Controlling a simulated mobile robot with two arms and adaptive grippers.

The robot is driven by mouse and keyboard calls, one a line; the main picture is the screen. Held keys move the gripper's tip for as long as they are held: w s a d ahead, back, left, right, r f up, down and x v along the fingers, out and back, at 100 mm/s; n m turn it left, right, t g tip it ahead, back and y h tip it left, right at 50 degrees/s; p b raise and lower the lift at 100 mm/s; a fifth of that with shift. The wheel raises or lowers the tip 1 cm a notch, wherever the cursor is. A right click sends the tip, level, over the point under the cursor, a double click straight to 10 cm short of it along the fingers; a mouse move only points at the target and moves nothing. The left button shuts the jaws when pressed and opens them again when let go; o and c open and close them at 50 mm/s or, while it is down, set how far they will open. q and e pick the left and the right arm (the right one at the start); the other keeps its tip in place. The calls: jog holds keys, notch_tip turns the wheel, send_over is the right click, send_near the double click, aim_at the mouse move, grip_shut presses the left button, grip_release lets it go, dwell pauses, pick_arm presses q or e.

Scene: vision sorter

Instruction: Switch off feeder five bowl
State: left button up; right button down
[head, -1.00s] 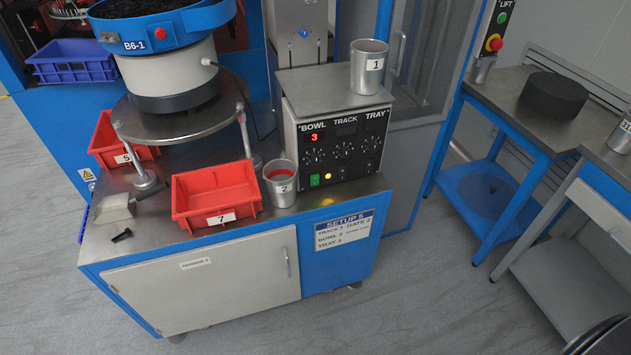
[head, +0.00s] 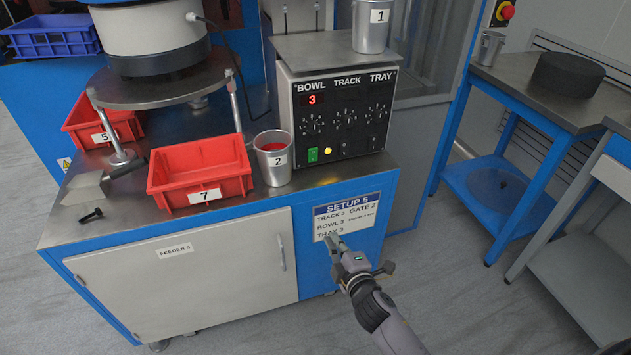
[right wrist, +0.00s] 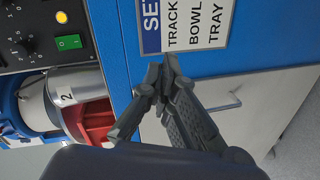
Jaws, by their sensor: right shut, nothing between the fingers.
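The feeder control box (head: 333,115) stands on the blue cabinet and has BOWL, TRACK and TRAY columns. A red 3 is lit in the BOWL display (head: 312,99); the TRACK and TRAY displays look dark. A green switch (head: 312,155) and a lit yellow button (head: 328,151) sit low on the panel; they also show in the right wrist view, the switch (right wrist: 69,42) and the button (right wrist: 62,17). My right gripper (head: 334,240) is shut and empty, in front of the setup label (head: 346,216), below the panel. It also shows in the right wrist view (right wrist: 162,75). My left gripper is out of view.
Metal cup 2 (head: 274,172) and red bin 7 (head: 205,188) stand left of the box, near the cabinet's front edge. Metal cup 1 (head: 370,28) stands on top of the box. A blue-framed table (head: 500,88) is at the right. The space in front of the panel is clear.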

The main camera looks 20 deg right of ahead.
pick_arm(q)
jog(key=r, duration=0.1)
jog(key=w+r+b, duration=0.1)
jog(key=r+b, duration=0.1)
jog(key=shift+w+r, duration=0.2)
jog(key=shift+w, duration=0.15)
pick_arm(e)
notch_tip(320, 180, up, 12)
jog(key=w+n+t, duration=0.1)
jog(key=n+t, duration=0.2)
jog(key=shift+w+r+t, duration=0.15)
jog(key=shift+t, duration=0.25)
jog(key=shift+w+a, duration=0.1)
send_near(312, 154)
jog(key=w, duration=0.4)
jog(key=w+b, duration=0.1)
jog(key=w, duration=0.1)
jog(key=shift+r, duration=0.3)
jog(key=shift+w, duration=0.45)
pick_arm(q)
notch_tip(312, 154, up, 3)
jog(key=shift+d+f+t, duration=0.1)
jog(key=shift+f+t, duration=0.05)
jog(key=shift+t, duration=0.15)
pick_arm(e)
jog(key=shift+w, duration=0.1)
